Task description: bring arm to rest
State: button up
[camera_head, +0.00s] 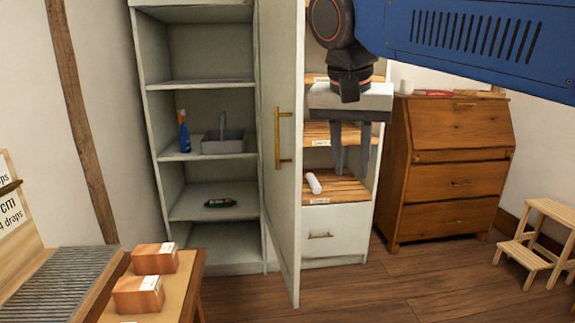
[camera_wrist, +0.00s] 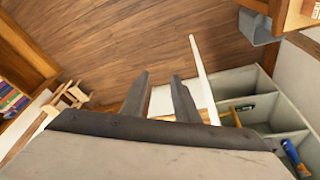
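My gripper (camera_head: 351,165) hangs with its fingers pointing down in the head view, in front of the wooden shelves right of the open cabinet door. Its two grey fingers stand apart with nothing held between them. The wrist view also shows the spread fingers of my gripper (camera_wrist: 159,90), with wooden floor and a white surface beyond. My dark wrist and blue arm reach in from the upper right of the head view.
A pale cabinet door (camera_head: 280,150) stands open toward me, close left of my gripper. The cabinet holds a blue bottle (camera_head: 184,132) and a grey caddy (camera_head: 222,142). A white cylinder (camera_head: 314,183) lies on a shelf. A wooden bureau (camera_head: 450,165) and step stool (camera_head: 540,240) stand right.

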jog(key=s+d+f+n, duration=0.1)
jog(key=s+d+f, duration=0.3)
jog(key=f, duration=0.5)
jog(key=s+d+f+n+t+y, duration=0.1)
jog(key=s+d+f, duration=0.4)
jog(key=f, duration=0.5)
jog(key=s+d+f+n, duration=0.2)
jog(key=s+d+f, duration=0.3)
jog(key=d+f, duration=0.3)
notch_tip(320, 180, down, 2)
jog(key=shift+s+f+t+y, duration=0.2)
jog(key=shift+s+t+y, duration=0.1)
jog(key=shift+t, duration=0.1)
dwell(0.4)
